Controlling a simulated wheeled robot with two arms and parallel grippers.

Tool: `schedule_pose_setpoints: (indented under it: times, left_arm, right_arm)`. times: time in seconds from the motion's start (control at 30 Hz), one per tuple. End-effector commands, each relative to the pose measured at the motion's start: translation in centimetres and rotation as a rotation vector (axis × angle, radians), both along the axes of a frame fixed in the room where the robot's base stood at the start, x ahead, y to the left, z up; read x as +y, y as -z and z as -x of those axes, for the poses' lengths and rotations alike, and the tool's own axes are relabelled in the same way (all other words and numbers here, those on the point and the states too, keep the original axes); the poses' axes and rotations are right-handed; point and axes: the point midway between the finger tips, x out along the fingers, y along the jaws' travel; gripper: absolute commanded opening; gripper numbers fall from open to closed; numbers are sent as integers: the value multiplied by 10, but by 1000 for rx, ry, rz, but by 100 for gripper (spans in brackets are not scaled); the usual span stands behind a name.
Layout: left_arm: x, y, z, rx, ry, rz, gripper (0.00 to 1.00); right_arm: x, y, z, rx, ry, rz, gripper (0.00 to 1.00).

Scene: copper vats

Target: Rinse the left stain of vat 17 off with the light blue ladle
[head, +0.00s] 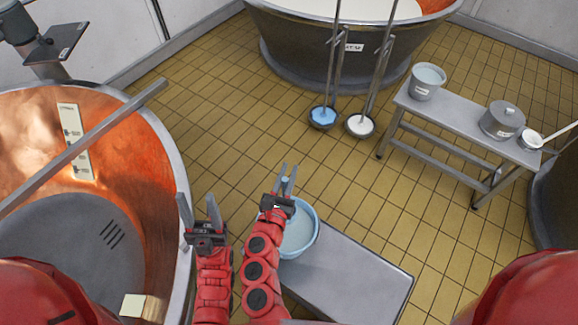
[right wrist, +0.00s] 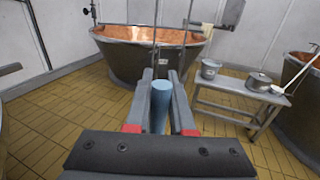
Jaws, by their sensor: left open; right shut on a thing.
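My right gripper (head: 286,182) is shut on a light blue cylindrical handle (right wrist: 159,108), upright between its fingers in the right wrist view. A light blue round bowl with pale liquid (head: 300,236) shows just below and right of that gripper. My left gripper (head: 200,222) is open and empty, over the near vat's right rim. The near vat (head: 178,160) has a copper wall and a grey floor. The far vat (head: 300,48) bears a small tag. I cannot read a vat number or clearly identify a stain.
A low grey bench (head: 355,278) stands at the front. A long bench (head: 460,118) at right carries a bucket (head: 426,84), a lidded pot (head: 502,120) and a white ladle (head: 531,141). Two long-handled ladles, blue (head: 322,117) and white (head: 360,125), hang before the far vat. Tiled floor between is clear.

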Motion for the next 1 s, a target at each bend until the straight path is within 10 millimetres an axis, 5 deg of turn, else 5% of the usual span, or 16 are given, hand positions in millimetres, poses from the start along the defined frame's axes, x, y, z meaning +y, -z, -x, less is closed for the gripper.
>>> schedule_pose_setpoints:
  times: [0.17,1.0]
  left_arm:
    - [0,10,0,0,0,0,50]
    - [0,156,0,0,0,0,50]
  right_arm:
    - [1,30,-1,0,-3,2,0]
    - [0,151,0,-1,1,0,0]
